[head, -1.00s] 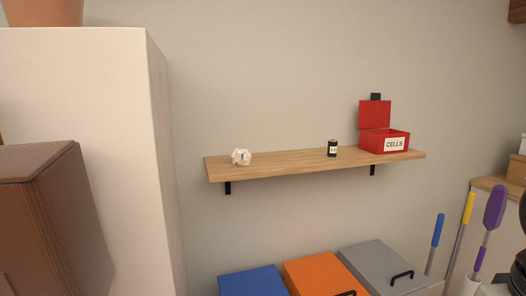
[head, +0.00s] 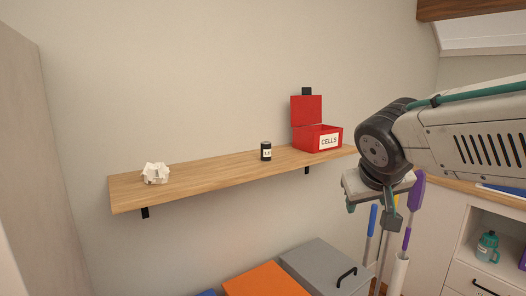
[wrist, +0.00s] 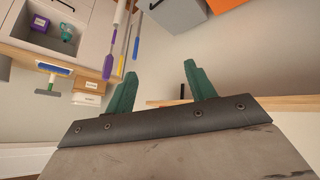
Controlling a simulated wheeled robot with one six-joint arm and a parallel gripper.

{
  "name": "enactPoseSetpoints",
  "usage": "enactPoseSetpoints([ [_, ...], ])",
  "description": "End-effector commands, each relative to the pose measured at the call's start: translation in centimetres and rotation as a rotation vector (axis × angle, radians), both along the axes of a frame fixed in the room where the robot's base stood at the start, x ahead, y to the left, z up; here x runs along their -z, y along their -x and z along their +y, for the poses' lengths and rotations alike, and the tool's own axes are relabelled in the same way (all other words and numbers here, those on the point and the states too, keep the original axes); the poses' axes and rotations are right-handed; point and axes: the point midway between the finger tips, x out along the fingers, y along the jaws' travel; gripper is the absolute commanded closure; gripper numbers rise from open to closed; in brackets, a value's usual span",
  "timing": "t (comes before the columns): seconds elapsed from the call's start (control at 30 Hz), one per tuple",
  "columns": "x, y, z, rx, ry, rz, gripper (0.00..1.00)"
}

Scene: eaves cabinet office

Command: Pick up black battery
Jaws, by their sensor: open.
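The black battery (head: 266,151), with a white label, stands upright on the wooden wall shelf (head: 205,174), between a crumpled white paper and a red box. My gripper (head: 374,206) hangs at the right in the head view, to the right of the shelf's right end and apart from the battery. In the wrist view my gripper's two green fingers (wrist: 160,90) are spread wide with nothing between them. I cannot make out the battery in the wrist view.
The open red box (head: 318,138) labelled CELLS stands on the shelf right of the battery. The crumpled paper (head: 155,173) lies at the left. Below are an orange bin (head: 265,281) and a grey bin (head: 325,268). Long-handled tools (head: 413,205) stand behind my gripper.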

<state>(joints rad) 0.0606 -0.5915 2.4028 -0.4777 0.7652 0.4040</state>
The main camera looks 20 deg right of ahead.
Motion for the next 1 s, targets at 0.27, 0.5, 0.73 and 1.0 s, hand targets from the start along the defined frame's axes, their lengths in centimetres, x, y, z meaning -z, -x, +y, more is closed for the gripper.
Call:
enactPoseSetpoints([
  [0.27,-12.6,-17.9,-1.0,-0.235,0.103,-0.583,0.45],
  [0.5,-13.2,-25.3,4.6,-0.649,-0.099,-0.609,0.45],
  [0.73,-9.9,-26.1,6.6,-0.816,-0.257,-0.432,0.45],
  [1.0,-8.1,-27.6,7.9,-0.838,-0.285,-0.39,0.45],
])
